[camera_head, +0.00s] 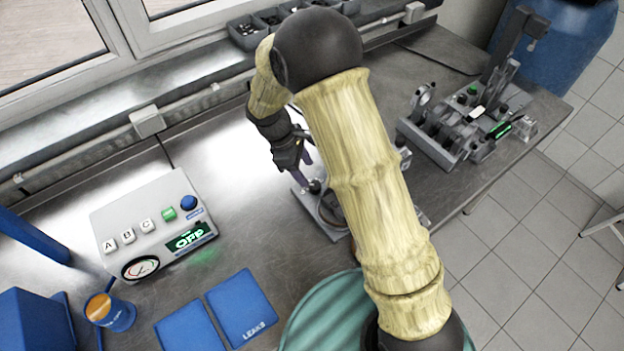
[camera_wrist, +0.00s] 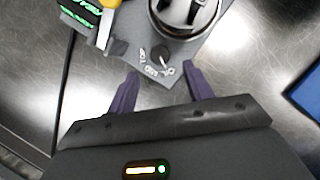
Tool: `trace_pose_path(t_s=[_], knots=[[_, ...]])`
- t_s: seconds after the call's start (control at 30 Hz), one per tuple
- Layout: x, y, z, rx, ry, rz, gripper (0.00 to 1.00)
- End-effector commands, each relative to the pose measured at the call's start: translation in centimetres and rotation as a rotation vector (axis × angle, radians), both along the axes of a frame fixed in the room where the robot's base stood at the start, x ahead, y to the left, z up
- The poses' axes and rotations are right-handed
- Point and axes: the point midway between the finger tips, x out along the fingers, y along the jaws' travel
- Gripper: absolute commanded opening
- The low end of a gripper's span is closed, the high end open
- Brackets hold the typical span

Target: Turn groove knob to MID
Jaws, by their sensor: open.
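The groove knob (camera_wrist: 160,54) is a small dark round knob on the corner of a grey fixture plate (camera_wrist: 177,70) in the wrist view. White label marks sit around its lower side, too small to read, and its setting cannot be told. In the head view the knob (camera_head: 315,186) shows as a dark spot near the fingers. My gripper (camera_wrist: 162,80) is open, with its two purple fingers apart and nothing between them. In the wrist picture the fingertips lie to either side of and a little below the knob. In the head view my gripper (camera_head: 307,160) is partly hidden by its own wrist.
In the wrist view a metal cylinder (camera_wrist: 184,22) stands just past the knob, with a yellow-and-grey tool (camera_wrist: 108,22) and a green-lit display (camera_wrist: 78,16) to its left. A control box (camera_head: 150,225) stands at left in the head view; a fixture (camera_head: 465,125) stands at right.

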Motion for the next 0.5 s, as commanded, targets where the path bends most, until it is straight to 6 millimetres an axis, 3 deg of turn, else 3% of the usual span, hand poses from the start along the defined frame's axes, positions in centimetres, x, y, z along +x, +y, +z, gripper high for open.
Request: trace_pose_path(t_s=[0.3,0.5], knots=[[-0.5,-2.0,-4.8,-0.001,0.003,0.0,0.51],[-0.5,-2.4,-6.0,-0.001,0.001,0.001,0.51]])
